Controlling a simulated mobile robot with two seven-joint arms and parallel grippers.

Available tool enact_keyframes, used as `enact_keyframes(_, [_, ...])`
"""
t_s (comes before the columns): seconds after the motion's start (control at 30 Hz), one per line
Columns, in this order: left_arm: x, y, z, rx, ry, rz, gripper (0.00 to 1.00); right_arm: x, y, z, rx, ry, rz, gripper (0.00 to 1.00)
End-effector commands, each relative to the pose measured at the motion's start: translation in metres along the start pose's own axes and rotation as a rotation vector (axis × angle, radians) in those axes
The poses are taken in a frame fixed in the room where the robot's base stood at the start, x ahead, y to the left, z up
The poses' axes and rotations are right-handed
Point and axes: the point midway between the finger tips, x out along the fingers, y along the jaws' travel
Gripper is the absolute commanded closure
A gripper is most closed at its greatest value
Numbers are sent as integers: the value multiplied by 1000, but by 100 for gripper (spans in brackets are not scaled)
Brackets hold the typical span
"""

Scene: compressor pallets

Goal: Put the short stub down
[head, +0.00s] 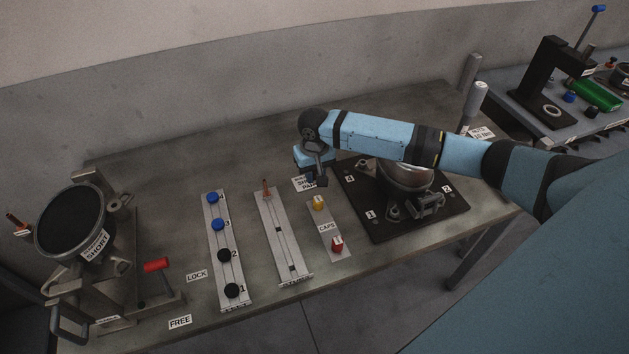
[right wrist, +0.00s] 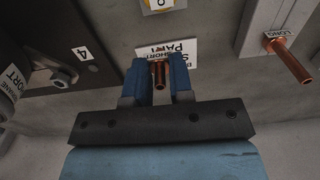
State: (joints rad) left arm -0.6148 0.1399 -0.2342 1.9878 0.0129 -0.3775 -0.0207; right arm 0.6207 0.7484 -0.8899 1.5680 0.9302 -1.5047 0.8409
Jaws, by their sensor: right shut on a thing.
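My right gripper (head: 316,181) hangs over the table between the stub rail and the dark numbered plate. In the right wrist view its blue fingers (right wrist: 158,84) are shut on a copper short stub (right wrist: 159,72). A white label reading SHORT PARK (right wrist: 180,50) lies just beyond the fingertips; it also shows in the head view (head: 301,184), partly hidden by the gripper. I cannot tell whether the stub touches the table. Another copper stub (head: 266,188) stands at the far end of the stub rail (head: 283,238), by a LONG label (right wrist: 281,34). My left gripper is out of view.
Left of the rail is a strip (head: 229,265) with blue and black feet. Right of it is the CAPS strip (head: 326,228) with yellow and red caps. The dark plate (head: 376,219) carries a compressor body (head: 403,178). A round-topped fixture (head: 70,222) stands at left.

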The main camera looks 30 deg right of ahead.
Motion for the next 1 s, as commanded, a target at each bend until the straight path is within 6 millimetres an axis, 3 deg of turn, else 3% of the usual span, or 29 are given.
enact_keyframes(0.2, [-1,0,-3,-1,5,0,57,32,0,0,1,-1,1,100])
enact_keyframes(0.57, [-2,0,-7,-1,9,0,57,36,0,0,0,0,0,100])
enact_keyframes(0.6, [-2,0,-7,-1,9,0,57,37,0,0,0,0,0,77])
enact_keyframes(0.7, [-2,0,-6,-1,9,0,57,37,0,0,0,0,0,54])
enact_keyframes(1.0, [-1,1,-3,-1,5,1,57,36,0,0,0,1,0,53])
